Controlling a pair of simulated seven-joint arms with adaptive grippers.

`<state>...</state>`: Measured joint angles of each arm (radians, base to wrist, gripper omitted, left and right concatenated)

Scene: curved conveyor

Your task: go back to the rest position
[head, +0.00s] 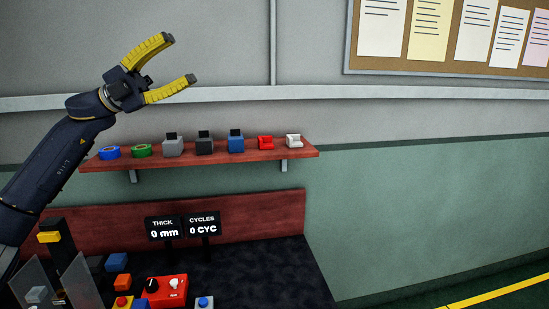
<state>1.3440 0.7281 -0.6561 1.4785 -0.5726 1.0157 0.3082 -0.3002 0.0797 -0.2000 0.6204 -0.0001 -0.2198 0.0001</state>
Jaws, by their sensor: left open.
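My left gripper (180,60) is raised at the upper left, in front of the grey wall. Its two yellow fingers are spread wide with nothing between them. It appears above the red-brown shelf in the picture and touches nothing that I can see. My left arm (55,160) comes in from the left edge and slants up to it. My right gripper is not in view.
A red-brown shelf (300,151) carries several small items. Below it is a dark bench (270,275) with THICK and CYCLES displays (183,227), a red control box (165,292) and blue and orange blocks. A pinboard (455,35) hangs upper right. The right side is clear.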

